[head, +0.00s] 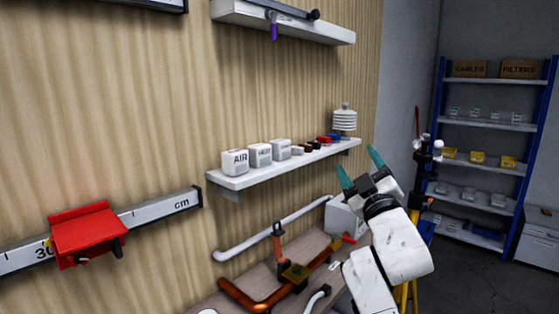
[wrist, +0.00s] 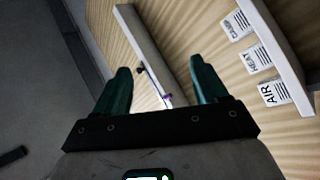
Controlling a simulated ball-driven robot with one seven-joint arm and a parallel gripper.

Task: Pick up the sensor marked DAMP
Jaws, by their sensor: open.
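Three white box sensors stand in a row on a wall shelf (head: 240,180). In the wrist view their labels read DAMP, HEAT and AIR. The DAMP sensor (wrist: 237,24) is at the top of that view, partly against the edge of the shelf's row. In the head view the AIR sensor (head: 235,163) is leftmost, the HEAT sensor (head: 260,155) is in the middle, and the DAMP sensor (head: 281,150) is on the right, its label too small to read there. My gripper (head: 360,168) is open and empty, right of the shelf and apart from the sensors.
Small dark, red and blue items and a white ribbed sensor (head: 344,121) stand farther right on the shelf. An upper shelf (head: 300,27) is above. Copper pipes (head: 262,300) lie on a bench below. A red block (head: 88,235) sits on a wall ruler. A blue rack (head: 490,125) stands behind.

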